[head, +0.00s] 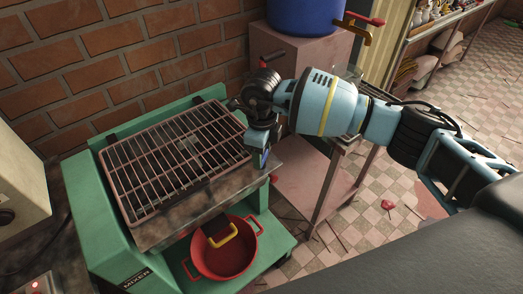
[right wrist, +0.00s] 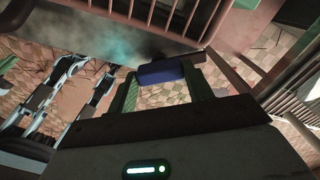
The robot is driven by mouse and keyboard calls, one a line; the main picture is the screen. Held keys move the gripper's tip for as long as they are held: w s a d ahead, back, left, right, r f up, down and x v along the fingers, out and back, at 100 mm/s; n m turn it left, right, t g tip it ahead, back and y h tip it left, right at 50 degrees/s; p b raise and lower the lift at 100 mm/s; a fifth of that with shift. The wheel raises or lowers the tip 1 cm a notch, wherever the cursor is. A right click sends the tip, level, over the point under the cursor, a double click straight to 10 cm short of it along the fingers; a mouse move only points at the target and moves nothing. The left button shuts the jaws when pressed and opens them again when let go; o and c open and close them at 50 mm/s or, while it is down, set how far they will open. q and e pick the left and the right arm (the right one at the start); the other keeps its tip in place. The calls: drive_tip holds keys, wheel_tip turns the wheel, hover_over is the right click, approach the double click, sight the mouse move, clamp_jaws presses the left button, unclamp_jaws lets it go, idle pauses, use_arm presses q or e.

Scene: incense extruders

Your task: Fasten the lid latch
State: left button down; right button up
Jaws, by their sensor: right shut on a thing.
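The green mixer (head: 100,232) stands at the left in the head view. Its barred lid (head: 130,185) lies flat over the top opening; a rail of it also shows in the right wrist view (right wrist: 135,26). My right gripper (head: 264,152) is at the lid's right front corner, pointing down. In the right wrist view its green fingers (right wrist: 161,88) are shut on a small blue block (right wrist: 161,72), which looks like the latch's handle. Only a sliver of blue shows in the head view, and the rest of the latch is hidden. My left gripper is not in view.
A red pot (head: 228,262) sits on the mixer's lower shelf under a yellow handle (head: 224,237). A blue barrel (head: 305,14) with a tap stands on a pinkish stand behind my right arm. A brick wall closes off the back left. Tiled floor lies open at right.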

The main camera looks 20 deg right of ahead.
drive_tip(key=n+b, duration=0.1)
drive_tip(key=n, duration=0.5)
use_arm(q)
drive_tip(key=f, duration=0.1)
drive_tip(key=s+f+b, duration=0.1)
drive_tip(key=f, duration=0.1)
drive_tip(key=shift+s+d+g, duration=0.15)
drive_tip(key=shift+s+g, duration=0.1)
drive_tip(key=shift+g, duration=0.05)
use_arm(e)
drive_tip(key=n, duration=0.5)
drive_tip(key=shift+r, duration=0.1)
drive_tip(key=shift+n, duration=0.4)
drive_tip(key=o, duration=0.9)
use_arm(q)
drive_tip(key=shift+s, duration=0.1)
use_arm(e)
drive_tip(key=shift+o, duration=0.4)
wheel_tip(320, 180, up, 8)
drive_tip(key=shift+f+b, duration=0.1)
drive_tip(key=shift+b, duration=0.3)
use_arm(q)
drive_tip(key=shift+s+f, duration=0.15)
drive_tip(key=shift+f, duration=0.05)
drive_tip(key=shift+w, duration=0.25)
use_arm(e)
drive_tip(key=shift+a, duration=0.1)
